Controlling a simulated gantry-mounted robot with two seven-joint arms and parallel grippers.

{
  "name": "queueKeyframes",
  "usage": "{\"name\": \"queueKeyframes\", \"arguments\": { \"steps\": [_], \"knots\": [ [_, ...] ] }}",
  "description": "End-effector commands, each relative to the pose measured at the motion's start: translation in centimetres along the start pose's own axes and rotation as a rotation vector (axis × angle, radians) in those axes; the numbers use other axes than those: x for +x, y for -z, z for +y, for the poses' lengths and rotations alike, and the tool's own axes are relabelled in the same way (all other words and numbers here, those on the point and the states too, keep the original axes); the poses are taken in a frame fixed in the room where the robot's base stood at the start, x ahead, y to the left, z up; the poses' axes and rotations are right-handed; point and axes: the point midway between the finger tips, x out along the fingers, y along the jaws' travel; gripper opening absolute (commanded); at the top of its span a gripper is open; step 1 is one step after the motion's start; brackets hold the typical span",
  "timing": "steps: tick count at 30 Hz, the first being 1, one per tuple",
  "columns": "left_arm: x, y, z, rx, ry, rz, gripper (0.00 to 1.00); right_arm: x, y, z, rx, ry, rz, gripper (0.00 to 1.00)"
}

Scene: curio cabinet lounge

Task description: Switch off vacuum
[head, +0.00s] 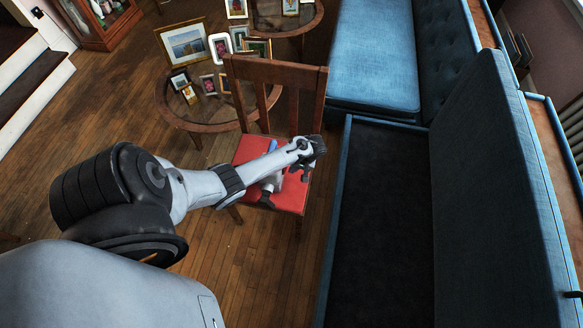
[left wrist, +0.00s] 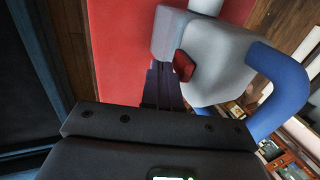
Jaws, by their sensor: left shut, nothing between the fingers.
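A handheld vacuum (head: 271,183) with a grey body and a blue handle lies on the red seat (head: 290,196) of a wooden chair, partly hidden behind my left arm. In the left wrist view its grey body (left wrist: 212,60), blue handle (left wrist: 284,92) and a small red switch (left wrist: 184,66) show close up. My left gripper (head: 304,170) is over the seat, shut and empty. In the left wrist view its dark fingers (left wrist: 162,76) are just left of the red switch; whether they touch it I cannot tell. My right gripper is not in view.
The chair's wooden back (head: 276,72) rises behind the seat. A round table (head: 205,125) with several picture frames stands behind it. A blue sofa (head: 385,60) and a dark open-topped section (head: 380,230) are on the right. Wooden floor (head: 235,265) is clear at the lower middle.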

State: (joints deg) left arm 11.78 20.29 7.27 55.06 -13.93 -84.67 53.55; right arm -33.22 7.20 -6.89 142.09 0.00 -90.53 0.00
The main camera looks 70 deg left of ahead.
Motion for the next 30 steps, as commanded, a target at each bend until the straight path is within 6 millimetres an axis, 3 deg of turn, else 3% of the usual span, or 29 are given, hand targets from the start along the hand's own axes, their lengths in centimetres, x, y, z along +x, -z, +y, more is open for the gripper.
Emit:
{"name": "queueKeyframes", "arguments": {
  "steps": [5, 9, 18, 30],
  "knots": [
    [0.0, 0.0, 2.4, -0.011, -0.002, -0.005, 0.0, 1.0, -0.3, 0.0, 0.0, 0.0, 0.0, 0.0],
    [-3.4, 0.1, 3.1, -0.01, -0.004, -0.003, 0.0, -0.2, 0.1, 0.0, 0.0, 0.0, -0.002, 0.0],
    [-8.0, 0.0, 4.7, -0.01, -0.002, -0.004, 0.0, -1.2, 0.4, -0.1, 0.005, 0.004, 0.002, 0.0],
    [-9.7, 0.1, 5.3, -0.01, 0.0, -0.005, 0.0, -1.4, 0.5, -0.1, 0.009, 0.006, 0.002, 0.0]
  ]
}}
